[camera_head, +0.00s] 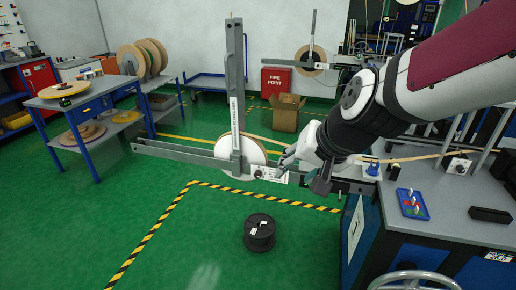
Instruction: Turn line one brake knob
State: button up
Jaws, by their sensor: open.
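The near payoff stand has a grey upright post (235,90) and a long grey horizontal arm (180,152). A white-faced tape reel (225,150) hangs on it behind the post. A small dark knob (258,173), which looks like the brake knob, sits at the reel's lower right, beside a white label (273,175). My gripper (286,160) is open, just right of and slightly above this knob. Its fingers look empty and apart from the knob, though the exact gap is hard to judge. My forearm hides part of the bench behind it.
A grey bench (450,205) with a blue tray (412,204) and a blue knob-like part (373,168) stands at the right. A black spool (259,232) is on the green floor. A second payoff reel (310,57) is at the back. Floor at lower left is clear.

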jog(key=w+a+f+m+t+h+b, duration=0.1)
jog(key=w+a+f, duration=0.1)
jog(key=w+f, duration=0.25)
jog(key=w+a+f+m+b, duration=0.1)
jog(key=w+a+f, duration=0.2)
jog(key=w+f, duration=0.15)
jog(key=t+h+b, duration=0.7)
jog(key=t, duration=0.3)
send_near(257, 176)
jog(key=b+x, duration=0.1)
jog(key=x, duration=0.7)
jog(key=shift+w, duration=0.25)
grip_shut()
